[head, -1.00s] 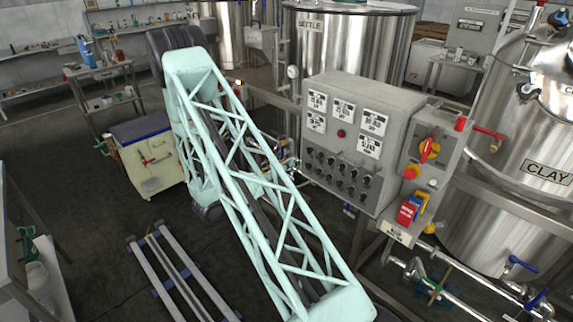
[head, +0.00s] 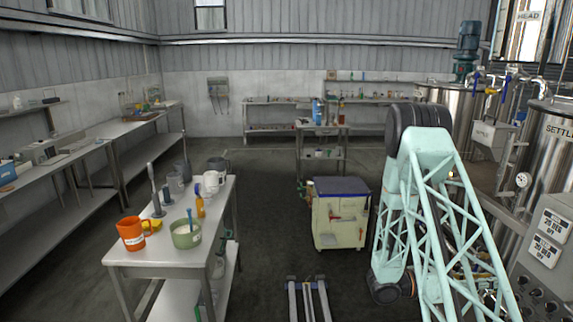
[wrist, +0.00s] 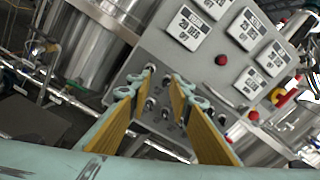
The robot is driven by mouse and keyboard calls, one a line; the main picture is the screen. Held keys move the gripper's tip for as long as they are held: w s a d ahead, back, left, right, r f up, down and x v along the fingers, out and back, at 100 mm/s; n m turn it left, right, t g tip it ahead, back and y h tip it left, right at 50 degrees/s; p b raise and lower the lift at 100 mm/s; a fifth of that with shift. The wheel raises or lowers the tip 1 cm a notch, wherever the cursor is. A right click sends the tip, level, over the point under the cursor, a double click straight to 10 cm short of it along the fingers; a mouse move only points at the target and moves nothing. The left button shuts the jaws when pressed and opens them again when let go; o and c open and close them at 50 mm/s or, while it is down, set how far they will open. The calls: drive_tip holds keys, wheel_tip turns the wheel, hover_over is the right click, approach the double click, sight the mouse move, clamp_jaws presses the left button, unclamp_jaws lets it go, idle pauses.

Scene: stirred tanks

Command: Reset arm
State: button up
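My gripper (wrist: 160,92) shows in the wrist view with its two yellow-padded fingers apart and nothing between them. Behind the fingertips is the grey control panel (wrist: 168,58) with rows of dark knobs, white display plates and a red button. The panel looks tilted in that view, and I cannot tell how far the fingertips are from it. In the head view, my pale green lattice arm is at the right, raised at the elbow and slanting down out of the bottom edge. My gripper is out of the head view. Part of the control panel (head: 552,270) shows at the right edge.
Steel tanks (head: 444,112) stand behind my arm. A cream cabinet (head: 340,222) is left of it. A work table (head: 148,258) holds an orange mug (head: 131,234) and a green pot (head: 186,234). Open floor lies between this table and the cabinet.

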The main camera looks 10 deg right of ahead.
drive_tip(key=s+a+r+m+g+y, duration=0.2)
drive_tip(key=s+a+r+m+y, duration=0.3)
drive_tip(key=s+a+r, duration=0.4)
drive_tip(key=s+a+r+m+g+y, duration=0.1)
drive_tip(key=s+a+r+m+y, duration=0.1)
drive_tip(key=s+a+r+m, duration=0.75)
drive_tip(key=s+a+r+m+t+y, duration=0.2)
drive_tip(key=s+a+r+t+y, duration=0.1)
drive_tip(key=a, duration=0.7)
drive_tip(key=s+a+r+m+t+y, duration=0.2)
drive_tip(key=s+a+r+t+y, duration=0.1)
drive_tip(key=a, duration=0.8)
drive_tip(key=s+a+r+m+t+y, duration=0.3)
drive_tip(key=a+r, duration=0.3)
drive_tip(key=a, duration=0.5)
drive_tip(key=shift+s+a+t+y+b, duration=0.15)
drive_tip(key=shift+s+t+y+b, duration=0.25)
drive_tip(key=shift+s+y, duration=0.45)
idle(0.4)
drive_tip(key=shift+f+b, duration=0.5)
drive_tip(key=shift+f, duration=0.1)
